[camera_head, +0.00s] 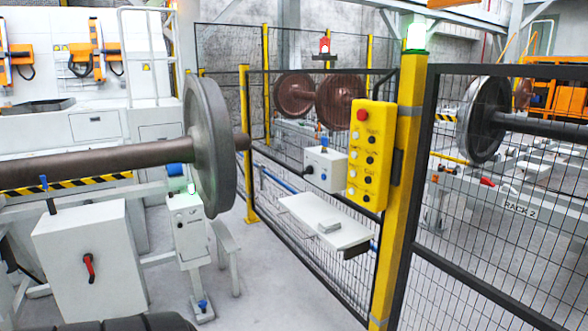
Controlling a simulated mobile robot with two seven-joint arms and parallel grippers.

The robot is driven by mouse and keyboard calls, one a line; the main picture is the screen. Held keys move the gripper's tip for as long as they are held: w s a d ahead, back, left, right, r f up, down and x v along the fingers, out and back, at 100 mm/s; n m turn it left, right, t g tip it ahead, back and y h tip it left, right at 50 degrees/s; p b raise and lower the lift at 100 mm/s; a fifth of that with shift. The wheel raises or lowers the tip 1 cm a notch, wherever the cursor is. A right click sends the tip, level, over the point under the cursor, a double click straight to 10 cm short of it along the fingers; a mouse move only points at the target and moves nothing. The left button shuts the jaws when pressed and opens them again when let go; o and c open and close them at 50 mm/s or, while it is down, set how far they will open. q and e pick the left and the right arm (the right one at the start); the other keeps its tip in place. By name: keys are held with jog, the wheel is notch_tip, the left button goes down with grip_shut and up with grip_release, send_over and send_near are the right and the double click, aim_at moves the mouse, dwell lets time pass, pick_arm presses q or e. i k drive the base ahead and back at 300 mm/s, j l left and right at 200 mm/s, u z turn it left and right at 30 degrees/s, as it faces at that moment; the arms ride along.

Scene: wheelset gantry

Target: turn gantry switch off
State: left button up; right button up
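A yellow control box (370,154) hangs on a yellow fence post (401,170) right of the middle. It has a red round button (362,115) at the top and several black knobs below; their labels are too small to read. A grey cabinet (88,258) at the lower left carries a red rotary handle (89,266), pointing roughly up and down, and a blue-tipped lever on top. I cannot tell which of these is the gantry switch, or whether it is on or off. Neither of my grippers shows.
A large wheelset (206,140) with its axle stands at the left. Black mesh fencing (480,220) runs along the right. A small white shelf (325,222) juts out before the fence. Grey floor (270,290) is free in the lower middle.

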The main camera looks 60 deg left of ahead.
aim_at(309, 169)
jog(key=u, duration=1.5)
jog(key=i+l, duration=0.05)
